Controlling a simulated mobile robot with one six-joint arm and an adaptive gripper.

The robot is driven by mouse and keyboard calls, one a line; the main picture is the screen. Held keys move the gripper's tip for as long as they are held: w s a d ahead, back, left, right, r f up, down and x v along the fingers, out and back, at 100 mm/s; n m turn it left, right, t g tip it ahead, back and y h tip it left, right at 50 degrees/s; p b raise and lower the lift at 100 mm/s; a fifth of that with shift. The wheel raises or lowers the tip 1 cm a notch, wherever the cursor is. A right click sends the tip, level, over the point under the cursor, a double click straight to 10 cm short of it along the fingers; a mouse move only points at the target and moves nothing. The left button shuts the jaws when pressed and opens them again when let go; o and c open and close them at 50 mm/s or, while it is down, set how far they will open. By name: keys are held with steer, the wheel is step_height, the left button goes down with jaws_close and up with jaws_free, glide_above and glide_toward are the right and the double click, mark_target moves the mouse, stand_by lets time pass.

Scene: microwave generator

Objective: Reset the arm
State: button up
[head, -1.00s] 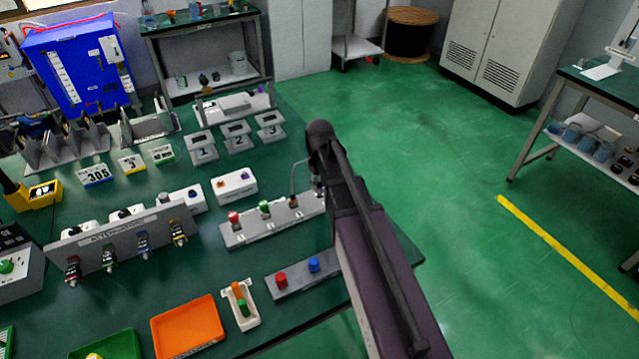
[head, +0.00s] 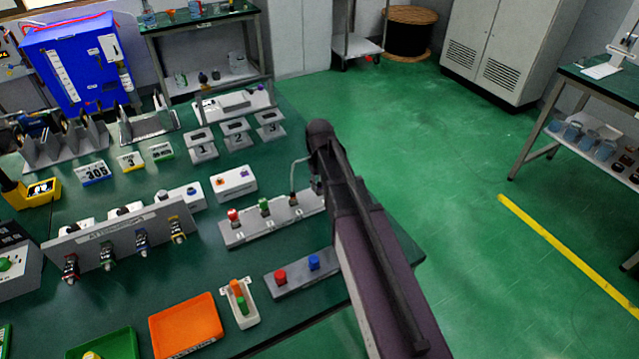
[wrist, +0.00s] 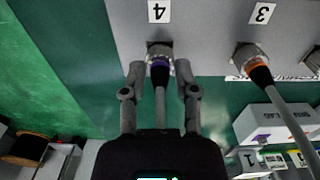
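In the wrist view my gripper (wrist: 160,72) has one finger on each side of a plug with a purple band (wrist: 160,72). Narrow gaps show between the fingers and the plug, so the gripper looks open around it. The plug sits in the socket (wrist: 160,49) beside label 4, and its grey cable (wrist: 163,112) runs back between the fingers. In the head view my arm hides most of the gripper, at the right end of the grey socket strip (head: 270,230). A grey cable (head: 293,172) curves up there.
An orange-banded plug (wrist: 258,74) with a cable sits beside label 3. The table (head: 200,265) also holds a white box (head: 233,183), a strip with red and blue caps (head: 300,272), an orange tray (head: 186,328) and numbered stands (head: 235,136).

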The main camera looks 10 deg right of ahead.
steer(key=o, duration=0.3)
steer(key=shift+o, duration=0.2)
steer(key=shift+s, duration=0.1)
steer(key=s+d+r+m+p, duration=0.1)
steer(key=s+r+m+p, duration=0.2)
steer(key=s+r+p, duration=0.4)
steer(key=s, duration=0.8)
steer(key=shift+s+m, duration=0.25)
steer(key=shift+m, duration=0.05)
steer(key=shift+r, duration=0.1)
steer(key=shift+c, duration=0.2)
